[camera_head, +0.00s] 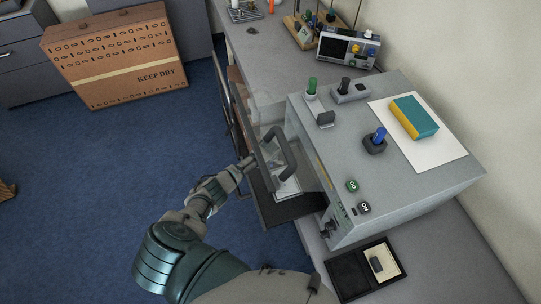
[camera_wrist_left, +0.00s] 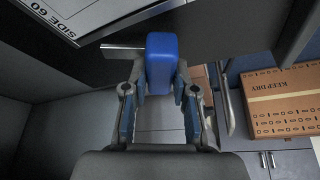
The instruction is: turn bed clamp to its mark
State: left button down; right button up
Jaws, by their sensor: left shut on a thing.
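A blue knob (camera_wrist_left: 160,62), seemingly the bed clamp's grip, sits at the end of a flat metal bar (camera_wrist_left: 121,49) beside a dark bed edge in the left wrist view. My left gripper (camera_wrist_left: 158,92) is shut on this knob, one finger on each side. In the head view the left gripper (camera_head: 246,164) is at the left edge of the dark bed (camera_head: 290,210) sticking out of the grey machine (camera_head: 400,180); the knob is hidden there. A plate marked SIDE 60 (camera_wrist_left: 62,24) lies on the bed. I cannot make out the clamp's mark. My right gripper is not in view.
The machine's open clear door with a dark handle (camera_head: 283,152) stands close above the bed. Blue and green levers, a book (camera_head: 414,117) and paper are on the machine. A black case (camera_head: 350,275) lies in front. A cardboard box (camera_head: 115,55) stands on the floor.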

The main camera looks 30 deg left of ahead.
pick_arm(q)
jog(key=n, duration=0.1)
jog(key=n+g+y, duration=0.1)
jog(key=n, duration=0.1)
jog(key=d+n, duration=0.1)
jog(key=n, duration=0.1)
jog(key=shift+s+f+y, duration=0.2)
jog(key=shift+f+y, duration=0.1)
jog(key=shift+f, duration=0.1)
jog(key=shift+g, duration=0.3)
jog(key=c, duration=0.9)
grip_release()
jog(key=shift+r, duration=0.1)
jog(key=shift+w+r, duration=0.1)
jog(key=shift+w, duration=0.1)
jog(key=shift+r, duration=0.55)
jog(key=shift+v, duration=3.2)
